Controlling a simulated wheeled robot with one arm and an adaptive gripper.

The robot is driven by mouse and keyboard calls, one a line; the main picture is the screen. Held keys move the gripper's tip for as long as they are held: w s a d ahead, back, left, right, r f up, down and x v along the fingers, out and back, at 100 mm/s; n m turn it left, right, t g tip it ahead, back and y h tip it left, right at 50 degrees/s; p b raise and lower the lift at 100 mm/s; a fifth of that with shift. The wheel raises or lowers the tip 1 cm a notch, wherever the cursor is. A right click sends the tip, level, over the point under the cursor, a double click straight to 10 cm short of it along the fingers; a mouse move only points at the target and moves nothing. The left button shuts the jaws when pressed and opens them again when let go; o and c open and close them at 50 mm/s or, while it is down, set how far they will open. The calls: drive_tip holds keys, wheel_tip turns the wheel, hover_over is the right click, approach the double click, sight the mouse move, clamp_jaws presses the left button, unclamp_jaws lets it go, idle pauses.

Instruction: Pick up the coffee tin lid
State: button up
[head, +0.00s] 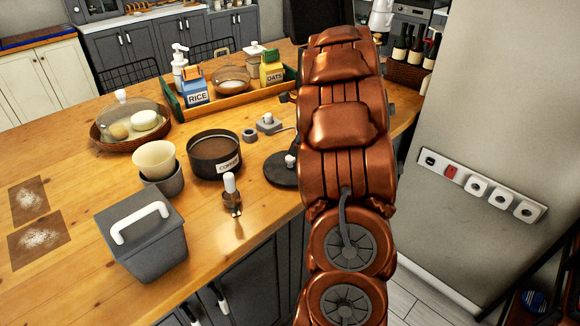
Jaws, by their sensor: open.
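The coffee tin (215,158), a dark round tin labelled COFFEE, stands open on the wooden island with brown contents showing. A dark flat disc with a small pale knob, which looks like the coffee tin lid (277,172), lies on the wood to the right of the tin. My copper arm covers the area just right of the lid and may hide part of its right edge. My gripper does not show in the head view, so its place relative to the lid cannot be told.
A grey lidded bin (148,247), nested cups (155,162) and a white-handled tool (231,193) stand near the front edge. Small grey pieces (268,124) lie behind the lid. A tray (205,118) holds rice and oats boxes. A glass-covered basket (104,139) stands left.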

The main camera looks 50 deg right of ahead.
sight(291, 158)
drive_tip(key=shift+d+f, duration=0.15)
drive_tip(key=shift+p+x, duration=1.5)
drive_tip(key=shift+x, duration=2.25)
drive_tip(key=shift+s, duration=0.1)
drive_tip(key=shift+c, duration=0.3)
drive_tip(key=shift+f, duration=0.1)
drive_tip(key=c, duration=1.1)
